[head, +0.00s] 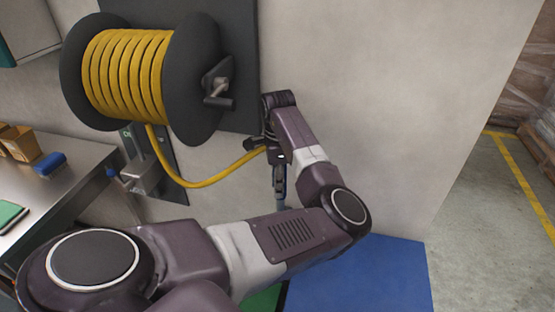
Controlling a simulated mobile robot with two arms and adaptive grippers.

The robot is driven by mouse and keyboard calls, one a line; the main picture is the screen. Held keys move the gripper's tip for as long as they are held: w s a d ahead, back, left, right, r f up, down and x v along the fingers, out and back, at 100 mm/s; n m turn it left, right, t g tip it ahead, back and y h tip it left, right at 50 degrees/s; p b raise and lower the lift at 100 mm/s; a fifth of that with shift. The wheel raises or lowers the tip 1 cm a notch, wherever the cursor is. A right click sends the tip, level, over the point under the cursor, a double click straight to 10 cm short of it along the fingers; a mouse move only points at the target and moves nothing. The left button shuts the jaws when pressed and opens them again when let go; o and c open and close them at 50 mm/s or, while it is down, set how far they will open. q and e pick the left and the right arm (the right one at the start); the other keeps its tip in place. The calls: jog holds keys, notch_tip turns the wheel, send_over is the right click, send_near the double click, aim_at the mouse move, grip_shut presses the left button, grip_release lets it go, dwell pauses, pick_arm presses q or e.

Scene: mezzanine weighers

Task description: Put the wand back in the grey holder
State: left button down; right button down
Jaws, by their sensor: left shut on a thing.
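The yellow hose (200,183) hangs from the reel and runs right to a dark end piece of the wand (254,143) at my left gripper. My left gripper (279,180) is shut on the wand in front of the wall, right of the reel. The gripper and forearm hide most of the wand; a thin bluish part shows below. The grey holder (147,174) is on a dark wall plate below the reel, left of the gripper and apart from it. My right gripper is not in view.
The hose reel (195,80) juts from the wall above the holder. A steel bench (65,190) at left bears brown boxes (20,143), a blue brush-like item (50,163) and a green item (10,215). A blue mat (385,275) lies below. Open floor is at right.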

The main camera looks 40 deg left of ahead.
pick_arm(q)
jog(key=c, duration=1.6)
grip_release()
jog(key=shift+r, duration=0.1)
jog(key=shift+r+b, duration=0.15)
jog(key=shift+b, duration=0.25)
notch_tip(320, 180, up, 12)
jog(key=shift+f+b, duration=0.15)
jog(key=shift+b, duration=0.85)
jog(key=shift+d+r, duration=0.1)
jog(key=shift+r, duration=0.45)
